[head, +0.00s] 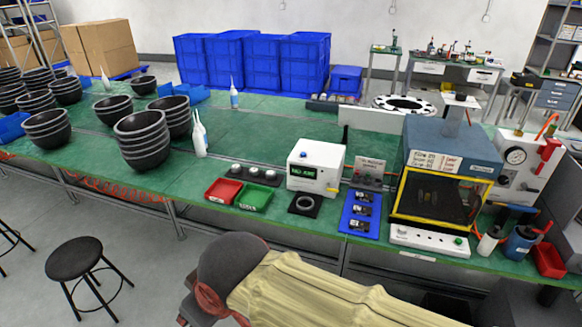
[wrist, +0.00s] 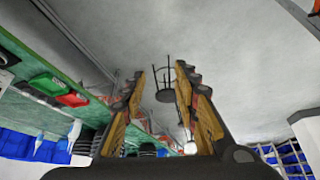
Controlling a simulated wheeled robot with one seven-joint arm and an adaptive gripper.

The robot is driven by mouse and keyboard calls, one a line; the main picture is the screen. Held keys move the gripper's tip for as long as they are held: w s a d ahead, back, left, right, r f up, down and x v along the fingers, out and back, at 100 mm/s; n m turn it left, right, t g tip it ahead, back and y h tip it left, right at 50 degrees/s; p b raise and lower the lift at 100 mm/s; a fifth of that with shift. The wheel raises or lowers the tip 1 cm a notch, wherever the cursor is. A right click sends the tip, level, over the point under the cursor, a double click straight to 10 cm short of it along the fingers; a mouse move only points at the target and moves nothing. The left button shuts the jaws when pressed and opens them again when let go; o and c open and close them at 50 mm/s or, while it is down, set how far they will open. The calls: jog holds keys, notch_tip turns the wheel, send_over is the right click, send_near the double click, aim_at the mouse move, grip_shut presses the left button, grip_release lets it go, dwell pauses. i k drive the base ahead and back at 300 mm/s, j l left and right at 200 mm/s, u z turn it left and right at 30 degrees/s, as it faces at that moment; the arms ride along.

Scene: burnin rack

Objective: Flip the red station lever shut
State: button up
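A white station panel with a round gauge (head: 515,156) stands at the right end of the green bench. A red part (head: 549,149) that looks like the lever is on its right side, tilted; whether it is open or shut is too small to tell. My arm (head: 310,290) lies across the bottom of the head view, well left of and nearer than that station. My gripper (wrist: 168,72) shows in the wrist view with its two fingers apart and nothing between them. The lever is not seen in the wrist view.
A yellow-framed test chamber (head: 437,197) stands left of the gauge station. Bottles (head: 520,242) and a red bin (head: 549,261) sit in front of it. A white box instrument (head: 316,167), a blue tray (head: 360,214) and black bowls (head: 142,138) occupy the bench. A stool (head: 74,258) stands on the floor.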

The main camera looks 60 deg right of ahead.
aim_at(536, 173)
jog(key=z, duration=1.4)
